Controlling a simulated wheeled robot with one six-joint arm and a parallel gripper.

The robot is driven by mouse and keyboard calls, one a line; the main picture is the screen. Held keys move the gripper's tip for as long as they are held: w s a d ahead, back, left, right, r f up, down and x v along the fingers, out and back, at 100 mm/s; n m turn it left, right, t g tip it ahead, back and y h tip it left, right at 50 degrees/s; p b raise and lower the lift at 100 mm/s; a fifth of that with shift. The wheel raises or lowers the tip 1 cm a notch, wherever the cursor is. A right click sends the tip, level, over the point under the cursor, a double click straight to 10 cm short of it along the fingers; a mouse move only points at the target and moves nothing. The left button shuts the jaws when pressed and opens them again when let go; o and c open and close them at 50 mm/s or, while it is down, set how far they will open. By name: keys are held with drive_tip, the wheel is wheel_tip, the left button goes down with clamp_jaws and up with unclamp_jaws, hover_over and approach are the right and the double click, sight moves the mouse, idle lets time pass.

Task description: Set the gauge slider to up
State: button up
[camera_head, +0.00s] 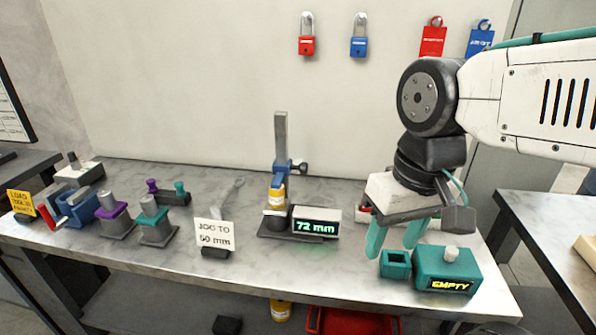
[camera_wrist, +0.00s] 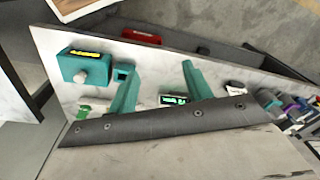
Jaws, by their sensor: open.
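The gauge stands mid-bench in the head view, with a grey upright post (camera_head: 281,132) on a dark base. Its blue slider (camera_head: 281,170) sits on the lower part of the post, with a dark knob at its right side. A yellow cylinder (camera_head: 278,194) is right under the slider; I cannot tell if they touch. The gauge display (camera_head: 316,226) reads 72 mm and shows partly in the wrist view (camera_wrist: 174,99). My gripper (camera_head: 391,250) is open and empty, right of the gauge, pointing down. Its teal fingers show in the wrist view (camera_wrist: 158,68).
A teal box marked EMPTY (camera_head: 446,271) and a small teal open block (camera_head: 396,264) lie close by my fingers. A JOG TO sign (camera_head: 214,235) stands left of the gauge. Purple and teal stands (camera_head: 116,222) fill the bench's left. Padlocks (camera_head: 307,45) hang on the wall.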

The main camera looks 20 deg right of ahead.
drive_tip(key=w+a+f+m+g+y, duration=0.1)
drive_tip(key=w+a+m+g+y, duration=0.1)
drive_tip(key=w+a+m+y, duration=0.5)
drive_tip(key=m+t+y, duration=0.7)
drive_tip(key=m+t, duration=0.4)
drive_tip(key=m, duration=0.4)
approach(304, 168)
drive_tip(key=w+a+f, duration=0.1)
drive_tip(key=w, duration=0.2)
drive_tip(key=x, duration=0.7)
drive_tip(key=shift+a+r, duration=0.1)
drive_tip(key=shift+a, duration=0.45)
